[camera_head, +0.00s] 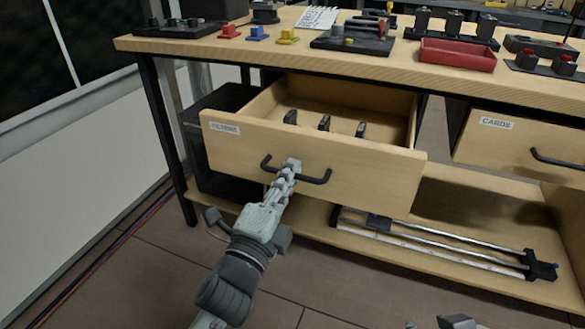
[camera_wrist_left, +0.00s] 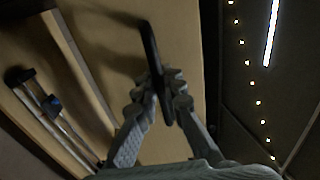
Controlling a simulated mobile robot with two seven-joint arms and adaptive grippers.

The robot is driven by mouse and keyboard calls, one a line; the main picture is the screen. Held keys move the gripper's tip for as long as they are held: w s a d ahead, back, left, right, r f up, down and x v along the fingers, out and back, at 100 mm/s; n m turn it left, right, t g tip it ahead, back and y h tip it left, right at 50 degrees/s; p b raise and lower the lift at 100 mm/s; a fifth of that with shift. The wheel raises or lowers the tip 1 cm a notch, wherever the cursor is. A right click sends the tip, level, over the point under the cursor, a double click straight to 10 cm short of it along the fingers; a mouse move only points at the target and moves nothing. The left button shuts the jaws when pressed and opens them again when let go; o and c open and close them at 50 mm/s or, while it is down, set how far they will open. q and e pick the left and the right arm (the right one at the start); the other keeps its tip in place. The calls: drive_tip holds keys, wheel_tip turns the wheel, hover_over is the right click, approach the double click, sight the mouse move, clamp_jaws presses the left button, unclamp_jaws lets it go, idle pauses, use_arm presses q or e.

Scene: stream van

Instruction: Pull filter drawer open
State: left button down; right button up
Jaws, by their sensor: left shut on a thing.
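The filter drawer (camera_head: 235,146), pale wood with a "FILTERS" label, stands well out from under the workbench in the head view. Several small dark items (camera_head: 324,122) stand inside it. Its black bar handle (camera_head: 318,180) is on the drawer front. My left gripper (camera_head: 291,166) is shut on the handle near its middle. In the left wrist view the fingers (camera_wrist_left: 162,90) close around the dark handle (camera_wrist_left: 150,48), with the drawer front behind. Part of my right gripper (camera_head: 458,322) shows at the bottom edge of the head view; its fingertips cannot be made out.
The workbench top (camera_head: 200,46) holds colored blocks, a red tray (camera_head: 457,55) and dark fixtures. A "CARDS" drawer (camera_head: 520,140) is at the right. Metal rails (camera_head: 430,240) lie on the lower shelf. Open floor lies in front of the left part of the bench.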

use_arm(q)
drive_tip(key=c, duration=1.9)
unclamp_jaws()
drive_tip(key=v, duration=1.2)
drive_tip(key=shift+a, duration=0.1)
